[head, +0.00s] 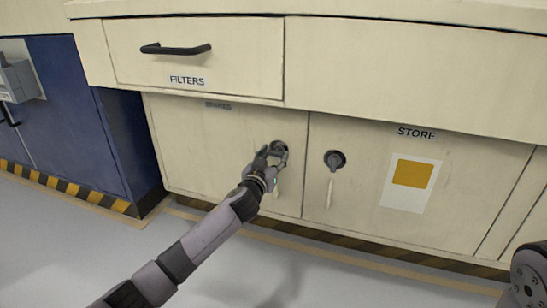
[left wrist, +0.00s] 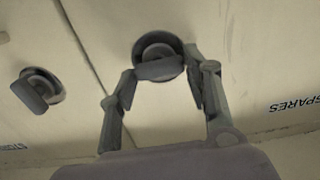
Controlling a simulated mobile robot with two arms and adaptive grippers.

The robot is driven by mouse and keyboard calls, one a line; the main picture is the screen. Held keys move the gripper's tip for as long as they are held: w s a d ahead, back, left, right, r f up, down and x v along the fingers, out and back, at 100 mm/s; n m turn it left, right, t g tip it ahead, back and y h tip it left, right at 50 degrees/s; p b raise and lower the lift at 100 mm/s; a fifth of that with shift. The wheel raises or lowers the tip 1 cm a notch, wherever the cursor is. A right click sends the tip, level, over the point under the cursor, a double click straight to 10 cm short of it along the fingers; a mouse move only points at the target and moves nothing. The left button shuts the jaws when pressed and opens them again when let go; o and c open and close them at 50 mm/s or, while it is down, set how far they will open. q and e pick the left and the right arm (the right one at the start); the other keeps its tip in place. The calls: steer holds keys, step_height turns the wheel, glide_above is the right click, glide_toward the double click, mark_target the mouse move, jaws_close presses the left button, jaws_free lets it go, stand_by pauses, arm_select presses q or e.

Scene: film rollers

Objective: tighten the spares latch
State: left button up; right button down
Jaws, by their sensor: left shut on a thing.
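The spares latch (head: 281,147) is a dark round turn-knob on the cream cupboard door below the FILTERS drawer. It also shows in the left wrist view (left wrist: 157,50), with its grip bar lying nearly level across the round base in that picture. My left gripper (head: 270,157) is at the latch, its fingers shut on the two ends of the bar; they also show in the left wrist view (left wrist: 161,77). The SPARES label (left wrist: 297,104) appears upside down there and is faint in the head view (head: 218,105). My right gripper is not in view.
A similar store latch (head: 334,160) is on the STORE door (head: 450,175), just right of the door seam. The FILTERS drawer (head: 220,60) with a black handle is shut above. A blue cabinet (head: 55,110) stands at left. The floor in front is clear.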

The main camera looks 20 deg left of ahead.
arm_select(q)
steer(key=shift+c, duration=1.2)
